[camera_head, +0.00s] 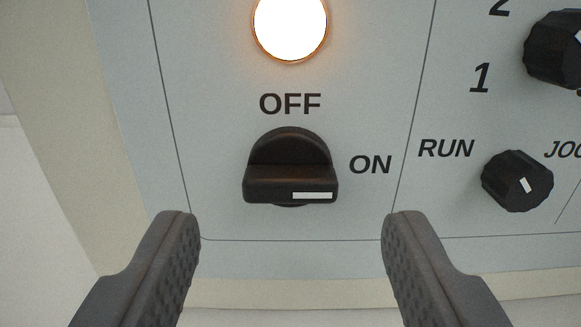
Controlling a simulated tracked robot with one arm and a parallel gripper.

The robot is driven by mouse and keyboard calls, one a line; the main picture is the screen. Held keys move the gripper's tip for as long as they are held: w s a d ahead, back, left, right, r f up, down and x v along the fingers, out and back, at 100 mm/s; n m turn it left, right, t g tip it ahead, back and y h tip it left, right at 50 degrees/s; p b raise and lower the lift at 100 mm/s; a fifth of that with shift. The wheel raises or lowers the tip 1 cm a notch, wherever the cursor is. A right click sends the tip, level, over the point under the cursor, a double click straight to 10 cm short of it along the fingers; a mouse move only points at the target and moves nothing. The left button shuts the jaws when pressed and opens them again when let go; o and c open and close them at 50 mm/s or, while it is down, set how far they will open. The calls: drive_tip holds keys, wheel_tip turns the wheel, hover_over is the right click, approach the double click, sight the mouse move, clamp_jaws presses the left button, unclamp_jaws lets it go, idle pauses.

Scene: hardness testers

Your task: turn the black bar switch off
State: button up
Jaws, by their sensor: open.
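The black bar switch (290,172) is on the pale grey panel, in the middle of the view. Its bar lies horizontal, and the white mark on it is at the right end, toward the ON label (370,165). The OFF label (290,104) is above the switch. My gripper (290,225) is open and empty, with one finger to the lower left and one to the lower right of the switch. Neither finger appears to touch the switch.
A lit round lamp (290,25) glows above the OFF label. To the right are a small black RUN knob (517,181) and a larger black knob (560,50) by the numbers 1 and 2.

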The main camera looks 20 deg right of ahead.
sight(290, 179)
drive_tip(key=shift+x, duration=1.3)
